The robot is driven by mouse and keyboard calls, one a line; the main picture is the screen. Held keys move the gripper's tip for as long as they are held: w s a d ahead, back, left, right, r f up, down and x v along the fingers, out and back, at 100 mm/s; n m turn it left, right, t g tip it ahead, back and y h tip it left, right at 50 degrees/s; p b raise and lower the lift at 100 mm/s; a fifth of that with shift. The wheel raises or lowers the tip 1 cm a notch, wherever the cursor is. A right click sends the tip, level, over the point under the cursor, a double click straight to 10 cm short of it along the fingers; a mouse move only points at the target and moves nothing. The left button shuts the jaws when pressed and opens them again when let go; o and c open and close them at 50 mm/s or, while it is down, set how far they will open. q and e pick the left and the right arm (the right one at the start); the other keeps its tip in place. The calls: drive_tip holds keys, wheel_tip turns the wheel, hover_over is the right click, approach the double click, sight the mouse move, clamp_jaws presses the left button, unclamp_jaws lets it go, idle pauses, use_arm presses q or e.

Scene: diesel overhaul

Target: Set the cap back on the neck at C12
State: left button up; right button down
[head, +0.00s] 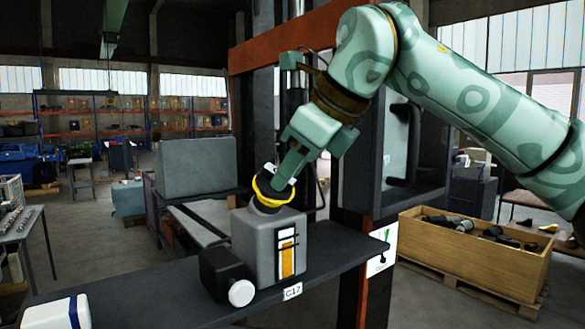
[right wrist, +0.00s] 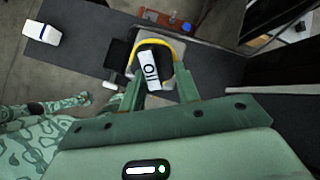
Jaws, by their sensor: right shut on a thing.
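A grey tank (head: 268,243) with an orange level gauge stands on the dark shelf, behind the C12 label (head: 292,291). Its dark neck (head: 263,208) rises from the top. A dark cap (head: 267,181) with a yellow ring sits at the neck, its ring looking tilted. In the right wrist view the cap (right wrist: 150,50) shows a white "Oil" label between the fingers. My right gripper (head: 282,178) is shut on the cap from above. I cannot tell whether the cap touches the neck all round. My left gripper is not in view.
A black block with a white round knob (head: 241,293) stands left of the tank. A white and blue container (head: 58,314) is at the shelf's near left. A dark post and cabinet rise right of the tank. A wooden crate (head: 475,255) stands on the floor at right.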

drive_tip(key=shift+d, duration=0.1)
drive_tip(key=shift+w+a+f, duration=0.2)
drive_tip(key=shift+w+f, duration=0.05)
drive_tip(key=shift+f, duration=0.1)
idle(0.6)
idle(0.4)
drive_tip(key=shift+s+f+m+b, duration=0.1)
drive_tip(key=shift+f+m+b, duration=0.2)
drive_tip(key=shift+m+b, duration=0.5)
drive_tip(key=shift+s+m+b, duration=0.1)
drive_tip(key=shift+m+b, duration=0.45)
drive_tip(key=shift+m, duration=0.35)
drive_tip(key=c, duration=0.9)
unclamp_jaws()
drive_tip(key=shift+r, duration=0.2)
drive_tip(key=shift+c, duration=0.2)
drive_tip(key=shift+d, duration=0.15)
